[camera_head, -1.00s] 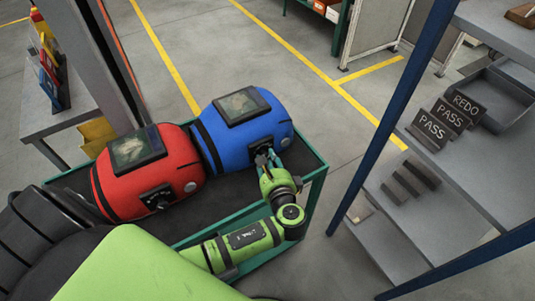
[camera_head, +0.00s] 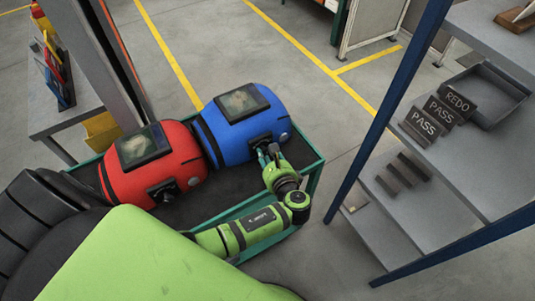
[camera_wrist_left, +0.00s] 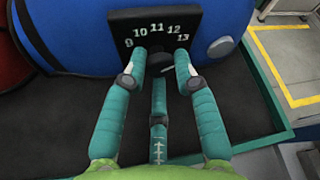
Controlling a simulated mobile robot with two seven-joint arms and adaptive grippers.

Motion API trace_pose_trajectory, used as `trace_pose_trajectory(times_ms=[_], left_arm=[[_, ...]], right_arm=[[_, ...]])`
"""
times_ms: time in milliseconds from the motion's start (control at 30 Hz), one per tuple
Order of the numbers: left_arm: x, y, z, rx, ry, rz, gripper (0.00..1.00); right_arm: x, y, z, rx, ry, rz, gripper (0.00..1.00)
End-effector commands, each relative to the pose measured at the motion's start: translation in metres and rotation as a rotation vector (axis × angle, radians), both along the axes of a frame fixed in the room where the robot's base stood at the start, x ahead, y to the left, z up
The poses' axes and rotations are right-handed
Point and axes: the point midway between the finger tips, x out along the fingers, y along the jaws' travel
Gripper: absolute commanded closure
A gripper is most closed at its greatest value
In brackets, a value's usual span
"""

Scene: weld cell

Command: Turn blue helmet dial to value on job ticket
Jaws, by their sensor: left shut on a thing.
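The blue helmet (camera_head: 239,127) lies in a green-rimmed cart, with a dark visor window on top. Its side faces my left gripper (camera_head: 264,152). In the left wrist view the blue helmet (camera_wrist_left: 85,35) carries a black dial plate (camera_wrist_left: 150,30) marked 9, 10, 11, 12, 13. My left gripper (camera_wrist_left: 160,68) has its teal fingers closed around the dial knob (camera_wrist_left: 158,58) below the 11. The fingers partly hide the knob, and I cannot read its pointer. No job ticket is readable in these frames. My right gripper is not in view.
A red helmet (camera_head: 153,161) sits left of the blue one in the same cart (camera_head: 315,170). A grey shelf rack (camera_head: 465,160) with PASS and REDO signs (camera_head: 441,112) and a blue post stands at the right. Open floor lies behind the cart.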

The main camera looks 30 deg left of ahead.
Motion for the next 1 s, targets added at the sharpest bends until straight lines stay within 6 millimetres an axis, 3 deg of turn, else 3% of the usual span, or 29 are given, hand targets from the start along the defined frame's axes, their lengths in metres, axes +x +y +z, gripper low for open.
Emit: trace_pose_trajectory(times_ms=[33,67,100,133,567,1000], left_arm=[[-0.003,-0.001,-0.005,-0.006,0.011,-0.001,1.0],[-0.003,-0.001,-0.005,-0.006,0.011,-0.001,0.66],[-0.003,-0.001,-0.005,-0.006,0.011,-0.001,0.5],[-0.003,-0.001,-0.005,-0.006,0.01,0.0,0.46],[-0.006,-0.007,0.001,-0.006,0.003,-0.001,0.46],[-0.06,-0.067,0.029,-0.008,0.005,-0.002,0.46]], right_arm=[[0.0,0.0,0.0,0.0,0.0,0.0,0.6],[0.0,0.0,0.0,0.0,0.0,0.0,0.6],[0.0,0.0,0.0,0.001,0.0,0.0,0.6],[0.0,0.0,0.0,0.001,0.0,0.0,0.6],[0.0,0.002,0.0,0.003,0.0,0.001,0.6],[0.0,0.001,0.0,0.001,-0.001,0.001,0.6]])
